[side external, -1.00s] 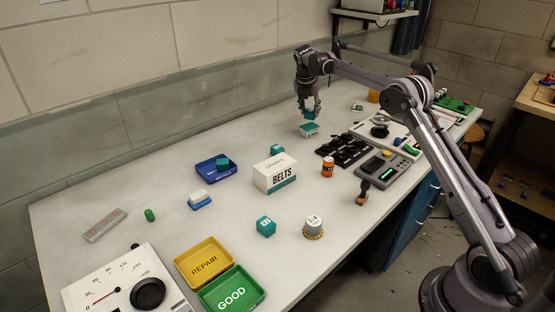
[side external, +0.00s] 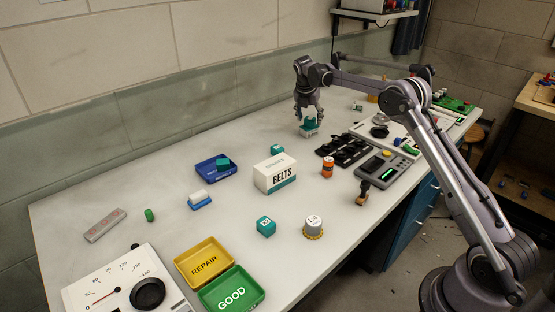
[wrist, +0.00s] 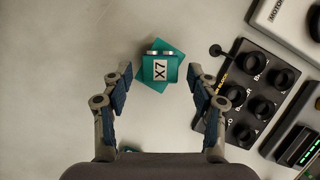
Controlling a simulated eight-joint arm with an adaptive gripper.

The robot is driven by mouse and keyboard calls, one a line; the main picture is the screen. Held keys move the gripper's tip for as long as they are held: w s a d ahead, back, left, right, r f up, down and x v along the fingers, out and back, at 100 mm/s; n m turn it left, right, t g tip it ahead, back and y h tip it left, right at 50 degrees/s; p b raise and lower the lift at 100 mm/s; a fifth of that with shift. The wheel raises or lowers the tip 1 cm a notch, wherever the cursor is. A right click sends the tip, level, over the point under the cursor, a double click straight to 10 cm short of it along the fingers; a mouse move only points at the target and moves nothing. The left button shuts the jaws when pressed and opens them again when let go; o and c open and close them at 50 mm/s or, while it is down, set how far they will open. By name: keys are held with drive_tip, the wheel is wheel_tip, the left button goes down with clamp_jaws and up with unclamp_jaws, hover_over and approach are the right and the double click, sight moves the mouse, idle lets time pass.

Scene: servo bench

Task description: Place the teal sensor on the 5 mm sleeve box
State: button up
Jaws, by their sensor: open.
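The teal sensor (side external: 310,121), marked X7 in the wrist view (wrist: 160,69), rests on top of the teal-and-white box (side external: 309,132). The box's teal top shows around the sensor in the wrist view (wrist: 177,50), turned at an angle to it; its sleeve-size label is not readable. My gripper (side external: 308,112) is above the box with its fingers down around the sensor. In the wrist view its fingers (wrist: 159,76) are spread, with visible gaps on both sides of the sensor.
A black socket tray (side external: 345,150) and a grey meter (side external: 385,167) stand to the right. The white BELTS box (side external: 275,173), an orange can (side external: 327,167) and a blue tray (side external: 216,167) with a teal block are nearer. Bare bench lies left of the box.

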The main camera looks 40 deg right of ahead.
drive_tip(key=shift+r, duration=0.15)
drive_tip(key=s+a+r+m+t, duration=0.1)
drive_tip(key=s+a+r+m, duration=0.25)
drive_tip(key=a+r, duration=0.35)
drive_tip(key=s+a+r+m, duration=0.2)
drive_tip(key=s+a+r, duration=0.2)
drive_tip(key=r, duration=0.5)
drive_tip(key=s+a+r+m+t+y, duration=0.2)
drive_tip(key=s+a+m, duration=0.3)
drive_tip(key=s+a, duration=0.25)
drive_tip(key=s+a+f+m, duration=0.3)
drive_tip(key=s+m, duration=0.1)
drive_tip(key=s, duration=0.2)
drive_tip(key=s+a+f+m+t+y, duration=0.1)
drive_tip(key=s+a+f+m, duration=0.2)
drive_tip(key=s, duration=0.4)
drive_tip(key=s+a+f+m+t+y, duration=0.1)
drive_tip(key=s+a+f+m, duration=0.2)
drive_tip(key=s+f+m, duration=0.2)
drive_tip(key=shift+s+a+f, duration=0.15)
drive_tip(key=shift+s+a, duration=0.05)
drive_tip(key=shift+s, duration=0.95)
